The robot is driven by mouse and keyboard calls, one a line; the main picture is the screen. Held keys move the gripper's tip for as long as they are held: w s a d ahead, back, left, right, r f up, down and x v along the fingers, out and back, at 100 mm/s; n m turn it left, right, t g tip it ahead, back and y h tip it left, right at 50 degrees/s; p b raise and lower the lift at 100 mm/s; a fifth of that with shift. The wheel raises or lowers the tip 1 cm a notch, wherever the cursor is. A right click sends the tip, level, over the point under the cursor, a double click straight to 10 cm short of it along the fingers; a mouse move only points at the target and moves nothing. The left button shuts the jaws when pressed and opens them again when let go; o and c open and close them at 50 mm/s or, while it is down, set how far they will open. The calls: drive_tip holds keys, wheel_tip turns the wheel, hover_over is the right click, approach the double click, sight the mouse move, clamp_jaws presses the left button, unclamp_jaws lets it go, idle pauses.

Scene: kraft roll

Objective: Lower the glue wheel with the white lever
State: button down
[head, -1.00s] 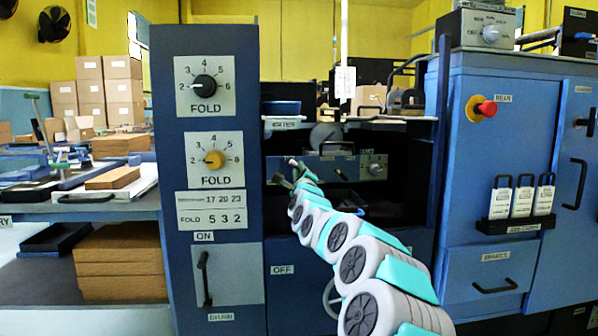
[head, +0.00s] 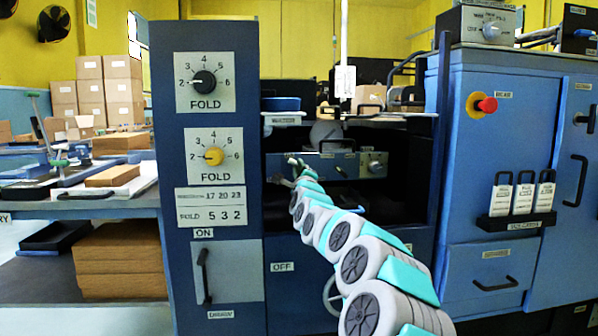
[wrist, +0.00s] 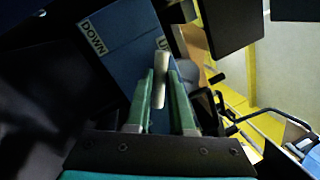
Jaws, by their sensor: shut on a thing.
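The white lever (wrist: 160,80) stands between the two green fingers of my gripper (wrist: 161,92) in the wrist view. The fingers are closed on it. Behind it is a blue panel (wrist: 120,35) with a "DOWN" label on the left and a partly hidden label starting with "U" beside the lever. In the head view my gripper (head: 294,164) is small, at the left end of the blue unit (head: 345,165) inside the machine bay; the lever cannot be made out there. A grey disc (head: 325,132), possibly the glue wheel, shows above that unit, partly hidden.
A dial column (head: 205,265) stands left of the bay, and a blue cabinet (head: 470,150) with a red button (head: 487,105) stands right. The bay is dark below the unit.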

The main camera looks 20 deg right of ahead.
drive_tip(key=f+n+y+p, duration=0.1)
drive_tip(key=n+p, duration=0.2)
drive_tip(key=n, duration=0.2)
drive_tip(key=f+n+y+p, duration=0.1)
drive_tip(key=n+p, duration=0.3)
drive_tip(key=n, duration=0.1)
drive_tip(key=f+n+y+p, duration=0.1)
drive_tip(key=n+y+p, duration=0.1)
drive_tip(key=n, duration=0.3)
drive_tip(key=shift+d+f+g+p, duration=0.25)
drive_tip(key=shift+g+p, duration=0.15)
drive_tip(key=shift+p, duration=0.3)
drive_tip(key=shift+n, duration=0.3)
drive_tip(key=c, duration=0.8)
unclamp_jaws()
drive_tip(key=shift+s, duration=0.1)
drive_tip(key=shift+s+a+f+b, duration=0.15)
drive_tip(key=shift+s+b, duration=0.2)
drive_tip(key=shift+s, duration=1.6)
drive_tip(key=shift+s+a+f+b, duration=0.15)
drive_tip(key=shift+s+b, duration=0.2)
drive_tip(key=shift+s, duration=1.55)
